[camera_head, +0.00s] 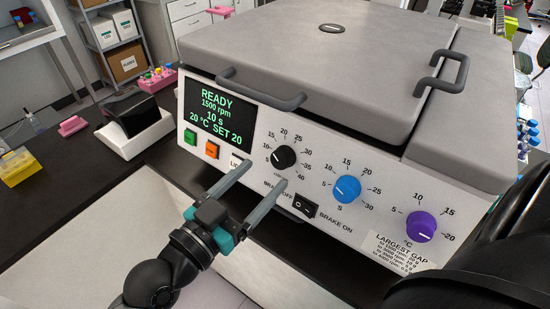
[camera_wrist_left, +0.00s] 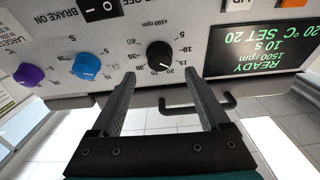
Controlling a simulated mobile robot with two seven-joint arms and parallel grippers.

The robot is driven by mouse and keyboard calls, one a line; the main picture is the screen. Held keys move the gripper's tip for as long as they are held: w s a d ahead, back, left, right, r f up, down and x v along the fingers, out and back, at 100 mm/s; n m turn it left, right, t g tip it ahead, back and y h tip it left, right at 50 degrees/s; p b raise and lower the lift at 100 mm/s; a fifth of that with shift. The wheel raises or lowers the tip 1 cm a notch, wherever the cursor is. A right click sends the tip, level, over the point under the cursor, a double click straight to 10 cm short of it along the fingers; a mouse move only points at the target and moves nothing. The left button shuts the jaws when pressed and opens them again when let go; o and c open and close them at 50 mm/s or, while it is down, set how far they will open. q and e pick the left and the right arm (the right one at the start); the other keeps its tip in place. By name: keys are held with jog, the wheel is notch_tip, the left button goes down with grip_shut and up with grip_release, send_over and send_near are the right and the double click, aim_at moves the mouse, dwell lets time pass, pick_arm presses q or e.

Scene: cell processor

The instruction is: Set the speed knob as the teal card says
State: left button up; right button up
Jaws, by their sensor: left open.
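The black speed knob (camera_head: 283,158), with a dial marked x100 rpm around it, is on the machine's white front panel. It also shows in the left wrist view (camera_wrist_left: 160,54), its white mark toward the 15 to 20 side. The display (camera_head: 216,112) reads READY, 1500 rpm, 10 s, 20 °C SET 20. My left gripper (camera_head: 267,172) is open and empty, its fingertips just in front of and below the black knob. In the left wrist view the knob shows beyond the gap between the fingers (camera_wrist_left: 158,85), apart from them. I cannot make out a teal card. My right gripper is out of view.
A blue knob (camera_head: 347,189) and a purple knob (camera_head: 421,226) are to the right on the panel. A brake switch (camera_head: 300,204) sits below the black knob. Green (camera_head: 190,137) and orange (camera_head: 212,149) buttons are left. A lid handle (camera_head: 262,88) juts out above.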

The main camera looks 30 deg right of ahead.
aim_at(278, 160)
pick_arm(q)
jog(key=shift+x, duration=2.65)
jog(key=shift+c, duration=0.4)
grip_shut()
